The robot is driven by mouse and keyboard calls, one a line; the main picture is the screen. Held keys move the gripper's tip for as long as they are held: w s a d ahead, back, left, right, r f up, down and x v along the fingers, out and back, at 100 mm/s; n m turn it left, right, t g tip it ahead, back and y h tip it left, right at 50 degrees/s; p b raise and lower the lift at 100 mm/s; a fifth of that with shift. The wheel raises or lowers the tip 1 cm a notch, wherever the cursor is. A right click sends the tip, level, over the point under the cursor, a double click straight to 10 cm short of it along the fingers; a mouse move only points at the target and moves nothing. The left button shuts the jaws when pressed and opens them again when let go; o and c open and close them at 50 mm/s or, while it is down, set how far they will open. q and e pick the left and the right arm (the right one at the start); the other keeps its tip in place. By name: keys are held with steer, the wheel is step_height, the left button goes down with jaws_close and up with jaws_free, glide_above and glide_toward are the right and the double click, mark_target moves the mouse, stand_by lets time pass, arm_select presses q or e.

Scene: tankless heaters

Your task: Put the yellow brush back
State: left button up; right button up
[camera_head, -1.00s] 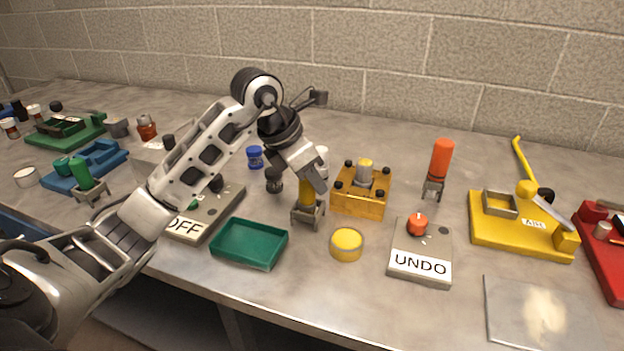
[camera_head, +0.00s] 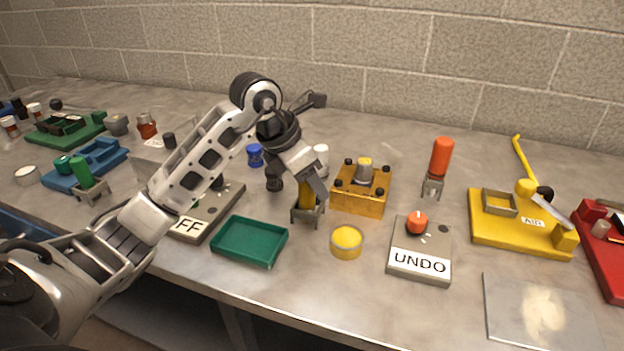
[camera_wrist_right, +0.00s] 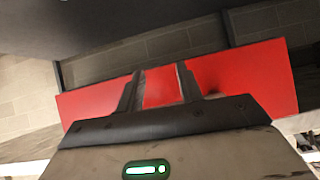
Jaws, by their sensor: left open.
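The yellow brush (camera_head: 305,194) stands upright in a small grey stand (camera_head: 307,214) near the middle of the bench in the head view. Only its lower part shows; its top is hidden by my left gripper (camera_head: 314,188). My left gripper points down at the brush, with its jaws open beside or around the handle; I cannot tell whether they touch it. My right gripper (camera_wrist_right: 160,85) shows in the right wrist view, with its two fingers apart and nothing between them.
A green tray (camera_head: 249,242), a yellow pot (camera_head: 347,240) and the UNDO panel (camera_head: 420,250) lie in front of or beside the stand. A brass block (camera_head: 361,198) stands close at its right. A red panel (camera_wrist_right: 240,80) fills the right wrist view's middle.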

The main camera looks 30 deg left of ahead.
arm_select(q)
steer(key=v, duration=1.1)
steer(key=shift+r, duration=0.25)
steer(key=shift+s+a, duration=0.1)
